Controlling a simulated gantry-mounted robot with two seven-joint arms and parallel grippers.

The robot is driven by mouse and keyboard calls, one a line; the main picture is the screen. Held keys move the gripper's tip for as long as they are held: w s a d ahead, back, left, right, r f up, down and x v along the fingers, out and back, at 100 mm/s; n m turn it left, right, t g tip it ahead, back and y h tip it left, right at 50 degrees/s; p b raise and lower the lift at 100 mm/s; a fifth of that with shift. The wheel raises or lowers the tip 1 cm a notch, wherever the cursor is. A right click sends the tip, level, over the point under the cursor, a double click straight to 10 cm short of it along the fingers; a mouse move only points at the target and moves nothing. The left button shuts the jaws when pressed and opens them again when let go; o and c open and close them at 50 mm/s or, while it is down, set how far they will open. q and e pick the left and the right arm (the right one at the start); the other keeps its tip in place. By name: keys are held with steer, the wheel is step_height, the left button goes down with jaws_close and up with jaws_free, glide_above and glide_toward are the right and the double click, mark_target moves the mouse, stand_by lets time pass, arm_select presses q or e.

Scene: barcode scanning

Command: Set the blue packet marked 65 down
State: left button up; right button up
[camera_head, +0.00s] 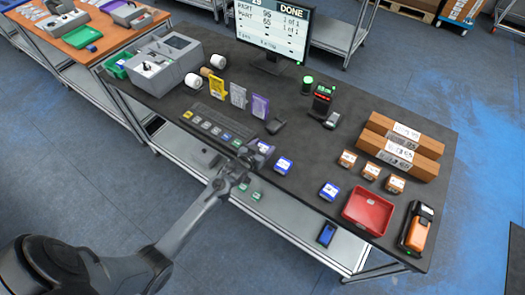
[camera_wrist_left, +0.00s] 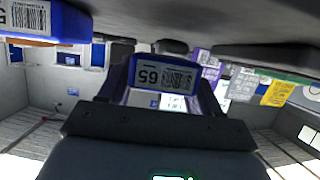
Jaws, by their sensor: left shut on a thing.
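The blue packet marked 65 (camera_wrist_left: 163,78) shows in the left wrist view, with a white barcode label and the number upside down. In the head view the blue packet (camera_head: 264,148) is at the near edge of the dark table (camera_head: 300,150). My left gripper (camera_head: 251,153) is shut on it, its arm reaching in from the lower left. I cannot tell whether the packet touches the tabletop. My right gripper is in neither view.
Another blue packet (camera_head: 283,165) lies just right of the held one, and a further one (camera_head: 329,191) lies near the red tray (camera_head: 368,211). A keyboard (camera_head: 219,125) is to the left. A black scanner (camera_head: 322,100) and monitor (camera_head: 268,32) stand behind.

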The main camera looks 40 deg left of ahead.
arm_select(q)
steer(key=shift+f+p, duration=0.3)
steer(key=shift+f, duration=0.8)
steer(key=shift+f, duration=0.1)
steer(key=shift+f, duration=0.1)
steer(key=o, duration=1.2)
steer(key=shift+c, duration=0.2)
steer(key=shift+f+b, duration=0.1)
steer(key=shift+b, duration=0.3)
steer(key=s+d+r+m+g, duration=0.1)
steer(key=s+d+r+g, duration=0.2)
steer(key=s, duration=0.7)
steer(key=s+d+r+m+g+h, duration=0.1)
steer(key=s+d+r+g, duration=0.2)
steer(key=s+d, duration=0.3)
steer(key=s+d+r+m+g, duration=0.1)
steer(key=s+d+r+g, duration=0.2)
steer(key=s, duration=1.3)
steer(key=shift+d+r+g+h+p, duration=0.35)
steer(key=shift+d+r, duration=0.5)
steer(key=shift+d, duration=0.4)
